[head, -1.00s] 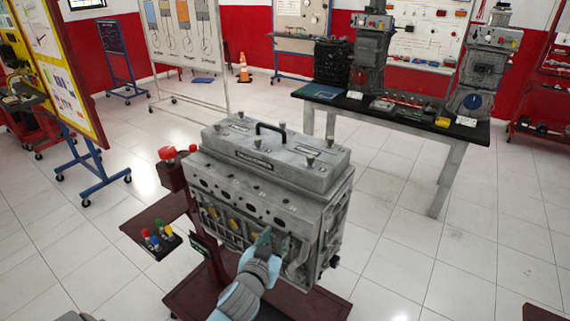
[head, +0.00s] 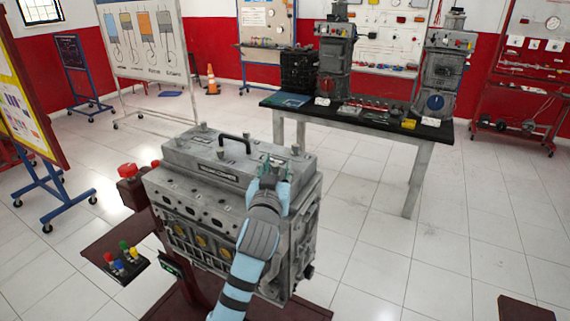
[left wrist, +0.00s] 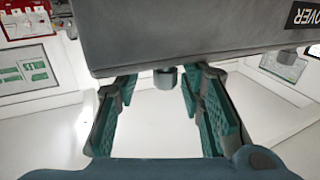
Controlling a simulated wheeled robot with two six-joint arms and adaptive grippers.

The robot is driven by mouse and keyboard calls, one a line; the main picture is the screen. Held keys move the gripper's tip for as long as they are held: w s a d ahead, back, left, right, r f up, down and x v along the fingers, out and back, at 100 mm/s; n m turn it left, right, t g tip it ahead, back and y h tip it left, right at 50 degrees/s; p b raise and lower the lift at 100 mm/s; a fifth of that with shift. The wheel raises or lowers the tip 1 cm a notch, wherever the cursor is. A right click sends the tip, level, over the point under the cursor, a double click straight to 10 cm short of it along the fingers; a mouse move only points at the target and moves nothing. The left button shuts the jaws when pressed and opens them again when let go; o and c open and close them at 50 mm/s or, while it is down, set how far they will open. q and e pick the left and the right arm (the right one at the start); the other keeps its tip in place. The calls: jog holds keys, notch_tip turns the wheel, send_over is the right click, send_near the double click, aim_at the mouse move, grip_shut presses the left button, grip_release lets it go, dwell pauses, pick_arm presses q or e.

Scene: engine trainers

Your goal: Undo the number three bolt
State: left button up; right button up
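The grey engine (head: 190,205) stands on a dark red stand, with a rectangular grey cover (head: 210,172) on top. Several bolts stand up along the cover's edges, such as one at its near left (head: 221,154) and one at its right end (head: 296,150). I cannot read bolt numbers. My left gripper (head: 272,170) is at the cover's near right edge. In the left wrist view the left gripper (left wrist: 160,85) is open, and a grey bolt head (left wrist: 165,77) shows between its fingers, below the cover's edge in the picture. I cannot tell whether they touch. My right gripper is not in view.
A black handle (head: 235,138) rises from the cover's middle. A tray with coloured bolts or knobs (head: 122,262) is at the engine's left, with a red knob (head: 127,171) behind it. A workbench (head: 380,122) with other engine trainers stands behind.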

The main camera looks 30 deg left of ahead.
pick_arm(q)
jog(key=shift+w+a, duration=0.2)
jog(key=shift+w, duration=0.35)
jog(key=shift+s+a+r, duration=0.1)
jog(key=shift+s+r, duration=0.1)
jog(key=shift+s, duration=0.3)
jog(key=shift+c, duration=1.2)
grip_shut()
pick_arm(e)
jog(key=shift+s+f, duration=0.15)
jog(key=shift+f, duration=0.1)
